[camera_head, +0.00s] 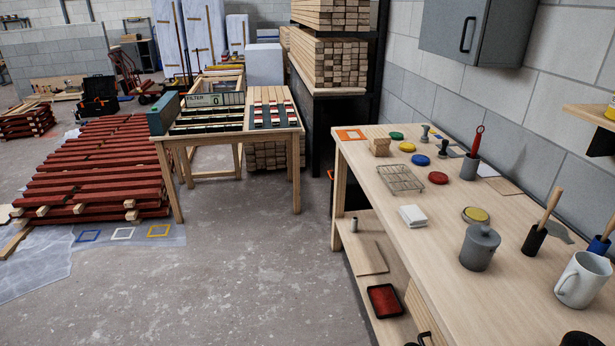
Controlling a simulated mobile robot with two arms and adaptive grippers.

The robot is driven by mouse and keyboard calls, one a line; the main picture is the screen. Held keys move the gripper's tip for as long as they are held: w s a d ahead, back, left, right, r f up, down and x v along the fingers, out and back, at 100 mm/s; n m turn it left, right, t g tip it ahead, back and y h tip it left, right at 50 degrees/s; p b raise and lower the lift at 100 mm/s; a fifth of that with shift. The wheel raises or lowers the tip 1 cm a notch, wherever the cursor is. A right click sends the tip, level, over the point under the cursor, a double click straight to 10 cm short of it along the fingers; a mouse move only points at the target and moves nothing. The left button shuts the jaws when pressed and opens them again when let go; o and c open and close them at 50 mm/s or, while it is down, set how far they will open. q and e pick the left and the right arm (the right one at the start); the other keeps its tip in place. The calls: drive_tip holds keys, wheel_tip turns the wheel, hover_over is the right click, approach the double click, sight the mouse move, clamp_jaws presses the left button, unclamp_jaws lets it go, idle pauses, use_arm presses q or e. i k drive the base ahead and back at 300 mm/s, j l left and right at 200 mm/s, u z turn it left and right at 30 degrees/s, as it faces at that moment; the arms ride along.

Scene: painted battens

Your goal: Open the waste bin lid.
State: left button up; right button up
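Neither of my grippers can be made out in the head view.
The workbench (455,225) also holds a white mug (583,280), brushes in dark holders (535,240), a wire rack (400,178), a white block (412,215) and coloured discs. A grey cabinet (474,37) hangs above. The floor (265,265) left of the bench is clear.

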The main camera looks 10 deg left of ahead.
sight(351, 179)
drive_tip(key=u, duration=0.3)
drive_tip(key=i+j+u, duration=0.1)
drive_tip(key=i+u, duration=0.4)
drive_tip(key=i, duration=0.75)
drive_tip(key=i+z, duration=0.15)
drive_tip(key=i, duration=0.45)
drive_tip(key=i+j+z, duration=0.15)
drive_tip(key=i, duration=0.45)
